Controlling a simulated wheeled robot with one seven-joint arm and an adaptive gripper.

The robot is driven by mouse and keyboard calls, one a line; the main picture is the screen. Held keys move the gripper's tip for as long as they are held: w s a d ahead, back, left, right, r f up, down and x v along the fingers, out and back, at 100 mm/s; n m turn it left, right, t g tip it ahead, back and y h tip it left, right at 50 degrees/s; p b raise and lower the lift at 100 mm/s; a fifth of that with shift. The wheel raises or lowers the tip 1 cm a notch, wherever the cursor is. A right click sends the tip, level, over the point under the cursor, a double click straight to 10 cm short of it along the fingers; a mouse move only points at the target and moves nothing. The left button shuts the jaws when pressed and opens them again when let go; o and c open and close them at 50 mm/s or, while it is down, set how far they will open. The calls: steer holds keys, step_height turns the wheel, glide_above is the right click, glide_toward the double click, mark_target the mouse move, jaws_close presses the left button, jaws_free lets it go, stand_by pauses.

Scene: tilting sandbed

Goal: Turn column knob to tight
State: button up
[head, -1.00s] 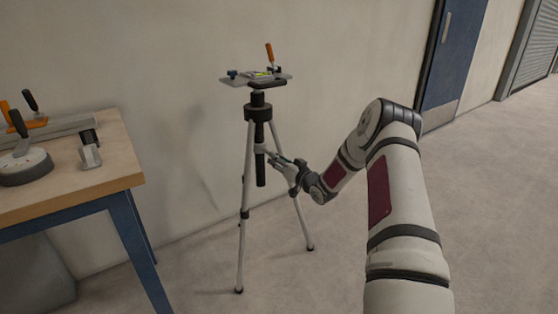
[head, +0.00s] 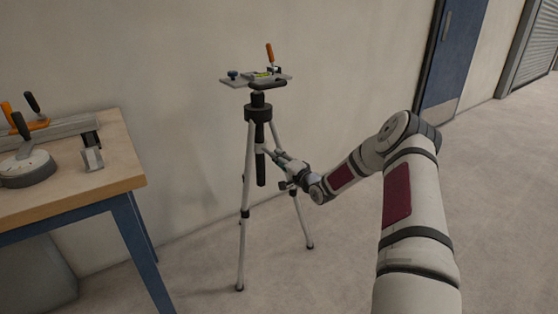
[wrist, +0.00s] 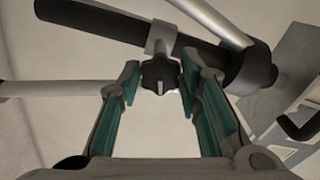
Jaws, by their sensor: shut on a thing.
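The dark lobed column knob (wrist: 160,74) shows in the wrist view, with a pale line on its face pointing nearly straight up and down in the picture. It sits on a grey collar on the black centre column (wrist: 110,22). My gripper (wrist: 160,70) is shut on the knob, with one teal-padded finger on each side of it. In the head view my gripper (head: 272,155) reaches the column (head: 261,168) from the right, below the tripod's black hub (head: 258,113). The knob is too small to make out there.
The tripod's pale legs (head: 245,190) spread around the column, close to my gripper. A plate (head: 238,81) with an orange-handled clamp (head: 270,54) tops the tripod. A workbench (head: 60,205) stands at left. Floor at right is clear.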

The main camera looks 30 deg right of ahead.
steer(key=m, duration=0.5)
steer(key=shift+w+r+m, duration=0.1)
steer(key=shift+m, duration=0.2)
stand_by(0.4)
steer(key=o, duration=1.2)
steer(key=s, duration=1.2)
steer(key=shift+d, duration=0.2)
